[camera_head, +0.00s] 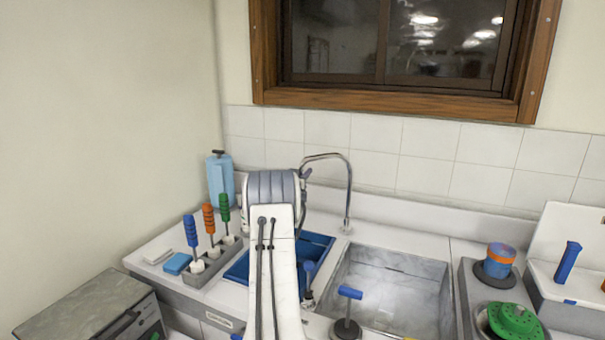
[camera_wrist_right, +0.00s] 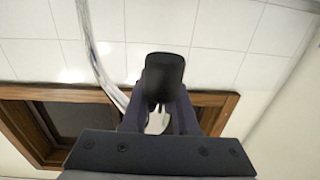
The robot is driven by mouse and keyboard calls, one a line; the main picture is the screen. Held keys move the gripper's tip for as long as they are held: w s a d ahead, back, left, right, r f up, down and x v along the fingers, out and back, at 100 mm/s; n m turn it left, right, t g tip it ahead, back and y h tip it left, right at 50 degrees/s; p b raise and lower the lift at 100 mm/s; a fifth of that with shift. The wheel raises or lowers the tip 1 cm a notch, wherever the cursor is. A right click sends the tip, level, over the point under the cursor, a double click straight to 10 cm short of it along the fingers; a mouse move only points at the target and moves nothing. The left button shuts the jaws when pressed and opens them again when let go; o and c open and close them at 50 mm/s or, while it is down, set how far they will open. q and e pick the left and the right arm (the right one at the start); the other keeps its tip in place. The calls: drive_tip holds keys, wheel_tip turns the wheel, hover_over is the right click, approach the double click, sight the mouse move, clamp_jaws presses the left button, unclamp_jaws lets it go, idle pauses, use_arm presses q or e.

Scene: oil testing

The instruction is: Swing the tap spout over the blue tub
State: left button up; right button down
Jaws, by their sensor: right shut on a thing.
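The chrome tap (camera_head: 349,185) stands on the counter behind the sink, and its curved spout reaches left to my right gripper (camera_head: 304,178). My right gripper is shut on the spout near its free end. In the right wrist view, the shiny pipe (camera_wrist_right: 92,45) curves down to between the gripper's fingers (camera_wrist_right: 158,115), where a dark block hides part of the grip. The blue tub (camera_head: 318,244) sits on the counter left of the sink, partly hidden behind my right arm. The spout's end is above the tub's back edge in the head view; its exact height and depth are unclear. My left gripper is not in view.
The stone-look sink (camera_head: 395,280) is right of the tub. A rack (camera_head: 222,255) with blue, orange and green-handled tools stands left of it, near a light-blue canister (camera_head: 220,180). A blue-handled item (camera_head: 349,292) stands in front of the sink. A window (camera_head: 395,45) is above.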

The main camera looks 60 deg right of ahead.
drive_tip(key=c, duration=0.8)
unclamp_jaws()
drive_tip(key=shift+s+d+r, duration=0.2)
drive_tip(key=shift+s+d, duration=0.05)
drive_tip(key=shift+s, duration=0.2)
drive_tip(key=shift+o, duration=0.6)
drive_tip(key=shift+s+d, duration=0.1)
drive_tip(key=a+b, duration=0.3)
drive_tip(key=a, duration=0.7)
drive_tip(key=shift+s+a, duration=0.3)
drive_tip(key=shift+a, duration=0.1)
drive_tip(key=shift+f, duration=0.1)
